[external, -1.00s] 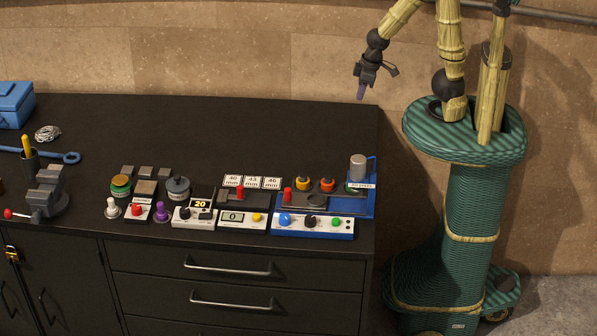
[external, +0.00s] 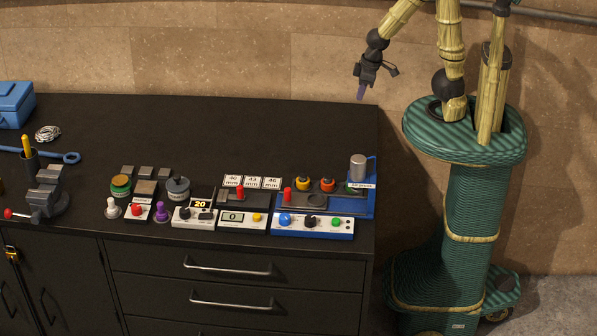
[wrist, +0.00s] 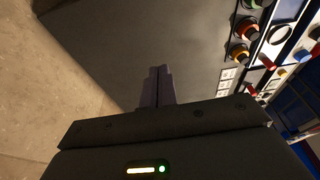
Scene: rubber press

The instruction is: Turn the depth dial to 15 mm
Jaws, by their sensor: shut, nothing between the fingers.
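The blue press (external: 364,205) stands at the right end of the black bench. Its white front panel (external: 336,230) carries a blue knob (external: 285,220), a black knob (external: 310,221) and a green button (external: 336,222). The panel's labels are too small to read, so I cannot tell which knob is the depth dial or its setting. My gripper (external: 361,92) is shut and empty, high above the bench's back right corner, well away from the press. Its closed fingers also show in the wrist view (wrist: 158,88), with the devices at upper right.
A box with a display reading 20 (external: 201,204) and a meter reading 0 (external: 234,217) stand left of the press. Several number cards (external: 252,182) lie behind them. A vise (external: 46,193) stands at far left. The bench's back right is clear.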

